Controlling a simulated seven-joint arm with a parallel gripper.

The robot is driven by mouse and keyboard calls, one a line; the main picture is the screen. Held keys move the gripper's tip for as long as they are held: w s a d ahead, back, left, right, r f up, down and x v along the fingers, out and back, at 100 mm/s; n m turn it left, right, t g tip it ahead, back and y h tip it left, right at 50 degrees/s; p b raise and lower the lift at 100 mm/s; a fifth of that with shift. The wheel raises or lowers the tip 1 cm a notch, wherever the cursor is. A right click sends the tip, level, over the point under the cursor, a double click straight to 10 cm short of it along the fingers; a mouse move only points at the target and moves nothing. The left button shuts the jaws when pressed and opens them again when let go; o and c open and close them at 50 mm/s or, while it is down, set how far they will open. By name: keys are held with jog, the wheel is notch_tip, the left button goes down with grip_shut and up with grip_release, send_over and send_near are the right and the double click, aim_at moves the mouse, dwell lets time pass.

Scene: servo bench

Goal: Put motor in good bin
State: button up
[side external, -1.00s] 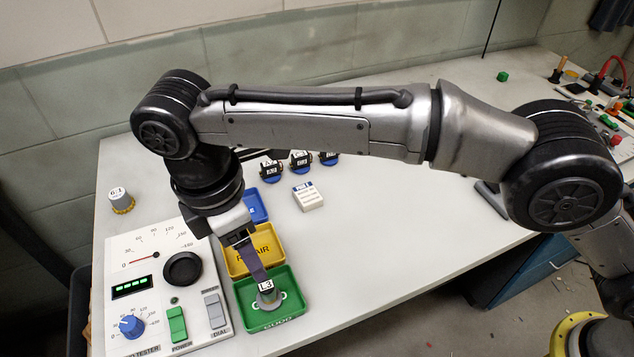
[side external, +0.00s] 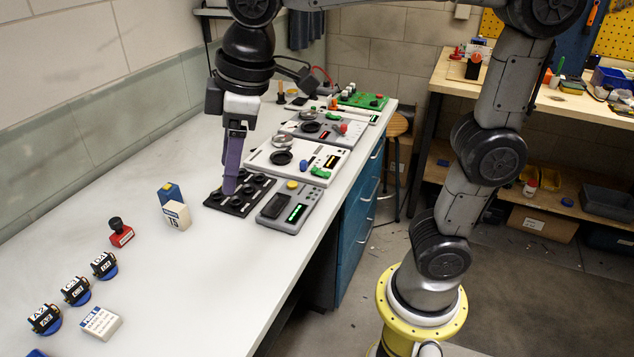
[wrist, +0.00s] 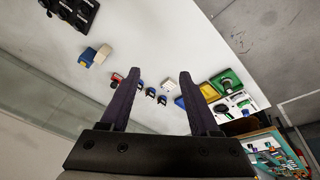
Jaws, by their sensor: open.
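The green bin (wrist: 228,82) shows at the right of the wrist view, with a small grey round thing in it that looks like the motor (wrist: 226,84); its label is too small to read. The bin lies outside the side view. My gripper (side external: 231,188) has purple fingers and hangs over the black tray with round pockets (side external: 262,187) in the side view. In the wrist view my gripper (wrist: 158,77) has its fingers wide apart with nothing between them.
Three motors on blue stands (side external: 76,291), a white block (side external: 100,322), a red stamp (side external: 121,233) and a T5 block (side external: 177,216) stand on the bench. A grey meter (side external: 290,207) lies right of the tray.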

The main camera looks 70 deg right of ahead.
jog(key=s+d+f+m+t, duration=0.2)
jog(key=s+d+f+m, duration=0.5)
jog(key=s+d, duration=0.4)
jog(key=s, duration=0.3)
jog(key=shift+f+t+h, duration=0.2)
jog(key=shift+t+h, duration=0.1)
jog(key=shift+h, duration=0.1)
